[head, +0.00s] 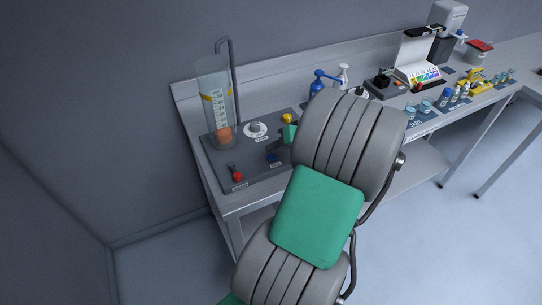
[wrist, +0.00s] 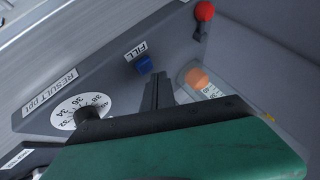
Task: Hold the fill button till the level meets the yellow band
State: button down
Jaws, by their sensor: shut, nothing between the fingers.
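The blue fill button (head: 271,157) sits on the dark panel; in the wrist view the button (wrist: 145,65) is beside its FILL label. The clear upright cylinder (head: 214,75) stands at the panel's back left, with a yellow band (head: 206,96) around its upper part. An orange float or fill (head: 224,133) is near the bottom of the cylinder, well below the band; it also shows in the wrist view (wrist: 197,78). My gripper (wrist: 155,79) is shut and empty, its tips right by the blue button. I cannot tell whether they touch it.
A red-knobbed lever (head: 238,176) is at the front left. Blue (head: 317,83) and white pump bottles stand behind. My arm hides part of the bench.

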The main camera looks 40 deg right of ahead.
jog(key=shift+f, duration=0.1)
dwell(0.7)
jog(key=shift+f, duration=0.35)
jog(key=shift+f+b, duration=0.55)
jog(key=shift+b, duration=0.05)
dwell(6.2)
